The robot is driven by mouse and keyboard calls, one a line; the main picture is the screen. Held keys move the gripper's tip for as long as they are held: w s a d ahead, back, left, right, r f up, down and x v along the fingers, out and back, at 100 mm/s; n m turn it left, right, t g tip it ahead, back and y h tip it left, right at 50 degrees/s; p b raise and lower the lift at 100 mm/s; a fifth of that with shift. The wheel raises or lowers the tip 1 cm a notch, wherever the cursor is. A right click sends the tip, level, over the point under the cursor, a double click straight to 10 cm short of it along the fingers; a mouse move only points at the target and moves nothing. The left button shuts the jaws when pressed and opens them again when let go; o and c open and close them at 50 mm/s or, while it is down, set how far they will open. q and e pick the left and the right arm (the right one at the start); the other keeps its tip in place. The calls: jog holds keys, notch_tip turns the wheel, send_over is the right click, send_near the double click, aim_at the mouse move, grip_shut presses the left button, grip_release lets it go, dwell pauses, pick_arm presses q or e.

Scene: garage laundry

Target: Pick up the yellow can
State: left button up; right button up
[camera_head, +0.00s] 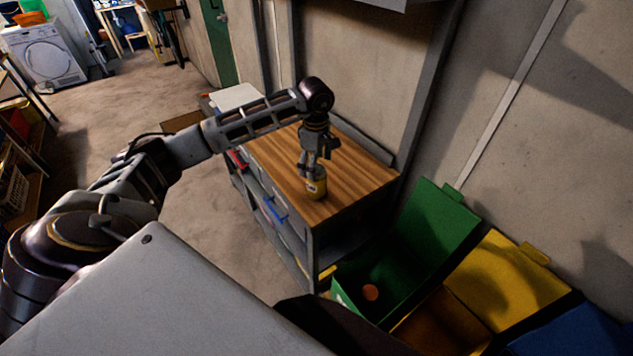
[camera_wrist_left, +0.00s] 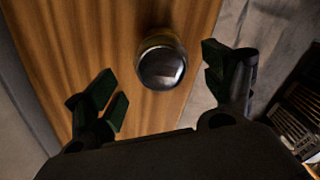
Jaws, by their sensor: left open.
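The yellow can (camera_head: 316,188) stands upright on the wooden top of the workbench (camera_head: 355,180), near its front edge. My left gripper (camera_head: 314,168) points down just above and behind the can in the head view. In the left wrist view the can (camera_wrist_left: 161,62) shows its dark, shiny top, ahead of and between the two spread fingers of the left gripper (camera_wrist_left: 160,85). Gaps show between the can and both fingers in that view. The left gripper is open and holds nothing. My right gripper is not in view.
An open green bin (camera_head: 385,285) with a round orange-brown thing inside and an open yellow bin (camera_head: 480,290) stand right of the workbench. A wall runs behind the bench. The rest of the visible bench top is mostly clear. Concrete floor (camera_head: 195,210) lies left.

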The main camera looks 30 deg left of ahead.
aim_at(317, 182)
pick_arm(q)
jog(key=shift+f, duration=1.15)
jog(key=f, duration=0.1)
jog(key=f+p, duration=0.2)
jog(key=f, duration=0.1)
jog(key=shift+s+d, duration=0.1)
jog(key=shift+d, duration=0.2)
jog(key=shift+f, duration=0.6)
jog(key=shift+c, duration=0.5)
jog(key=c, duration=0.8)
